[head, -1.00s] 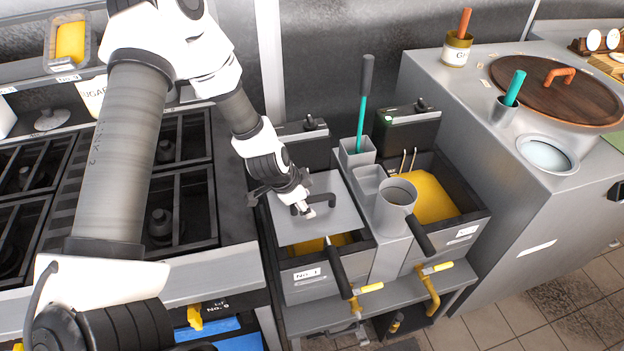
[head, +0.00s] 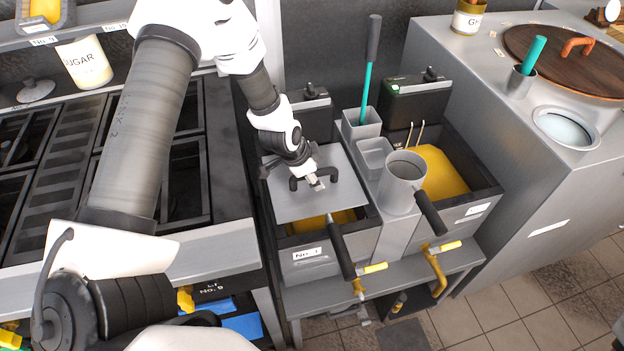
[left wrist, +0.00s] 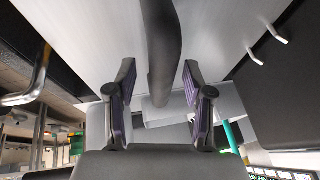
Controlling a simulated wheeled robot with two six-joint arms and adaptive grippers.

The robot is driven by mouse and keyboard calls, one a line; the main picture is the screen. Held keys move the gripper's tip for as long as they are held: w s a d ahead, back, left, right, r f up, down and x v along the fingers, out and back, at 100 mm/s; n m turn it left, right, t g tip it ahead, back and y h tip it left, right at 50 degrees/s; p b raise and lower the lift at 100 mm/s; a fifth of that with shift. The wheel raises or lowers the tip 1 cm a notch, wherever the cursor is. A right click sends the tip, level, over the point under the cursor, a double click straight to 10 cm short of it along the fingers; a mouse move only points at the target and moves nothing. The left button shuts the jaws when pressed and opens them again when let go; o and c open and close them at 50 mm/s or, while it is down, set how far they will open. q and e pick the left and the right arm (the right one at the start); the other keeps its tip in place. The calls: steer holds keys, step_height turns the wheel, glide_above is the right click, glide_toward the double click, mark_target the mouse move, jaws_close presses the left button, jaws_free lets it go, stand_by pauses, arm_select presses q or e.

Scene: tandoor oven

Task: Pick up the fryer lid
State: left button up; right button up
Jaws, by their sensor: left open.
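The fryer lid (head: 335,195) is a flat grey metal plate with a dark arched handle (head: 299,182). It lies over part of the left fryer (head: 325,262), labelled No. 1, with yellow oil showing along its front edge. My left gripper (head: 314,178) is at the handle. In the left wrist view the open left gripper (left wrist: 158,92) has its two padded fingers on either side of the dark handle (left wrist: 163,40), with gaps between pads and handle. The lid's plate (left wrist: 90,35) lies beyond. My right gripper is not in view.
A second fryer with yellow oil (head: 437,172) stands to the right. Between them are a grey pitcher (head: 402,180) and a holder (head: 361,124) with a teal-handled tool (head: 366,85). A black fryer handle (head: 341,250) sticks out in front. A stove (head: 110,170) is at left.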

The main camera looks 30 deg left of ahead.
arm_select(q)
steer(key=shift+w+a+f, duration=0.1)
steer(key=shift+f, duration=0.3)
jaws_close()
steer(key=shift+r, duration=0.15)
